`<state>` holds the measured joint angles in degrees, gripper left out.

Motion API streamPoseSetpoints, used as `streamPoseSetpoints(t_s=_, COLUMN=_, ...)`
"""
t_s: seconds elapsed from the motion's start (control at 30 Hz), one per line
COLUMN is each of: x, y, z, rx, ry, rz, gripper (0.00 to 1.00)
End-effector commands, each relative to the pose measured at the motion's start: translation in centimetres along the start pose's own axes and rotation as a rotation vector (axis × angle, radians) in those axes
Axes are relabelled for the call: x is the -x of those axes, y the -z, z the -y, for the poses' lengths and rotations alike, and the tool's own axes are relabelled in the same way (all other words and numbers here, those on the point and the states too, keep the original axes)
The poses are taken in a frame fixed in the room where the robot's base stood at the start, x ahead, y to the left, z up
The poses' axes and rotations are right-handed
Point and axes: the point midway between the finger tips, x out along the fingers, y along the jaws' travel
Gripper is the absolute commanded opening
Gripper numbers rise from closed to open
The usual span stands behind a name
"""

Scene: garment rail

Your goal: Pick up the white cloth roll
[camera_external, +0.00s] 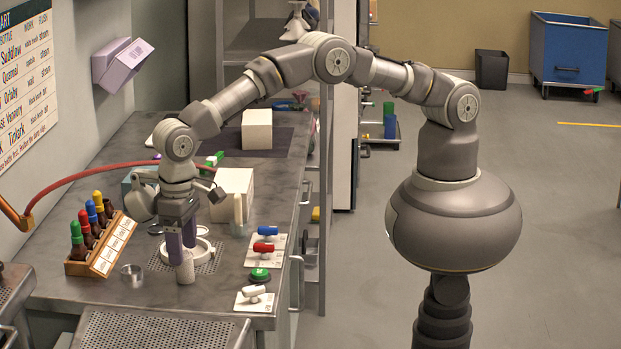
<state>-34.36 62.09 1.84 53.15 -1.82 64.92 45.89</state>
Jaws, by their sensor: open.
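A small off-white cylinder (185,273), which looks like the white cloth roll, stands upright on the metal bench at the front edge of a perforated drain plate. My gripper (183,254) points down with its purple fingers right above and behind the roll's top. The jaws are open. The near finger overlaps the roll's upper end in this view, so I cannot tell whether they touch or whether the roll is between the fingers. A white ring-shaped fixture (206,250) is just behind and to the right of the fingers.
A wooden rack (112,246) of colour-capped bottles and a metal cup (132,276) stand to the left. A red hose (95,171) arches behind my wrist. White blocks (257,130) stand farther back.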

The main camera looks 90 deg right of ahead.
Motion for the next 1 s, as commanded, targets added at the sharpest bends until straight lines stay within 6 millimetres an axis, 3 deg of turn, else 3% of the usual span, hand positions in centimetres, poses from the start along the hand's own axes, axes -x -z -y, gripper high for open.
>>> streamPoseSetpoints(t_s=0.3, x=-4.8, y=-0.2, z=-0.4, rx=0.000, ry=0.000, rz=0.001, gripper=0.68)
streamPoseSetpoints(t_s=0.57, x=-5.1, y=-0.2, z=-0.4, rx=0.000, ry=0.002, rz=-0.001, gripper=0.68)
streamPoseSetpoints(t_s=0.8, x=-5.1, y=-0.2, z=-0.4, rx=0.001, ry=0.002, rz=-0.001, gripper=0.13)
streamPoseSetpoints(t_s=1.0, x=-5.1, y=-0.2, z=-0.4, rx=0.001, ry=0.002, rz=-0.001, gripper=0.10)
